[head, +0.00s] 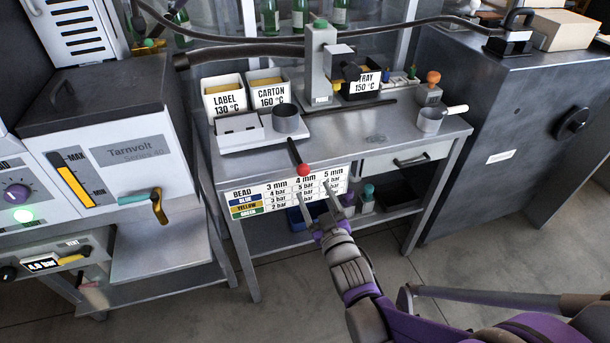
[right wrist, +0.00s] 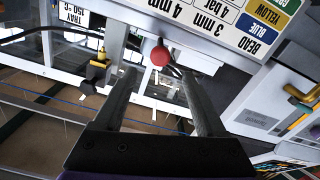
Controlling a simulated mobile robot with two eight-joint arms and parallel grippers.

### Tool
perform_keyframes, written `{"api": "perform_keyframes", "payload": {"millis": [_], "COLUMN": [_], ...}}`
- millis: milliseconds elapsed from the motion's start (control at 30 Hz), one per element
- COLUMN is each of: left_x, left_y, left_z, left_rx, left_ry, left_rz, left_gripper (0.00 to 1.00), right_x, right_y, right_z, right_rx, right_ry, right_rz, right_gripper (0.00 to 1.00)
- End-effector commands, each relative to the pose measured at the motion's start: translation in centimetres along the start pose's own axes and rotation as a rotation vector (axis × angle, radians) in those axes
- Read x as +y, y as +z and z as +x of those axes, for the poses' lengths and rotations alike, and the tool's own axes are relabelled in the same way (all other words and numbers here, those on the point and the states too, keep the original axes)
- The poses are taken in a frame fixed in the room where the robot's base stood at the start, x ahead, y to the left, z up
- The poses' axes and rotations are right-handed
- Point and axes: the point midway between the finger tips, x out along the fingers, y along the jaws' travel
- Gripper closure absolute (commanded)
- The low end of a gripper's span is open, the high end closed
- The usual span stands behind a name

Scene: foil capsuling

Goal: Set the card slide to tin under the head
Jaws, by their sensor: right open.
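A small grey press-like machine with an upright column and a head (head: 338,52) stands at the back of the metal bench. A dark lever with a red ball knob (head: 303,169) reaches over the bench's front edge. My right gripper (head: 313,192) is open and empty, just below the knob in the head view. In the right wrist view the red knob (right wrist: 160,56) shows just past the open fingertips (right wrist: 157,73); I cannot tell if they touch it. I cannot pick out the card slide or its setting for certain. My left gripper is out of view.
A bead chart (head: 290,190) hangs on the bench front. LABEL (head: 225,98) and CARTON (head: 269,93) boxes, a left grey cup (head: 286,119) and a right grey cup (head: 431,121) stand on top. A white Tarnvolt machine (head: 140,160) is at left, a dark cabinet (head: 500,110) at right.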

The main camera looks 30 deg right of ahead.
Motion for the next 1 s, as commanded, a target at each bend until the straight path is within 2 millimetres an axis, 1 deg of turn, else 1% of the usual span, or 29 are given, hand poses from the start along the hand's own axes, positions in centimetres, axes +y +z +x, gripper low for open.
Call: {"api": "perform_keyframes", "payload": {"millis": [33,300,400,500,667,900,967,1000], "left_x": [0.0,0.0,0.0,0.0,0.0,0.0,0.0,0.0], "left_y": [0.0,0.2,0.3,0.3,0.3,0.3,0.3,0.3], "left_z": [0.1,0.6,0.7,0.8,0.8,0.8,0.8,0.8], "left_rx": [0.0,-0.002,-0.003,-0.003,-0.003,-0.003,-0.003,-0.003], "left_ry": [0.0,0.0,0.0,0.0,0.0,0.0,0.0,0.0], "left_rz": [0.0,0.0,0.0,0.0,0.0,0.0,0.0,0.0], "left_gripper": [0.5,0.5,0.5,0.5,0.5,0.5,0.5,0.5], "right_x": [0.0,-0.1,-0.1,-0.1,0.0,0.0,0.0,0.0], "right_y": [0.1,0.1,0.1,0.1,0.0,0.0,0.0,0.0], "right_z": [0.9,6.1,7.6,8.7,9.4,9.5,9.5,9.5], "right_rx": [-0.001,-0.002,-0.002,-0.002,-0.002,-0.002,-0.002,-0.002], "right_ry": [0.0,-0.001,-0.001,-0.001,-0.001,-0.001,-0.001,-0.001], "right_rz": [0.0,0.001,0.001,0.001,0.001,0.001,0.001,0.001], "right_gripper": [0.27,0.27,0.27,0.27,0.27,0.27,0.35,0.43]}}
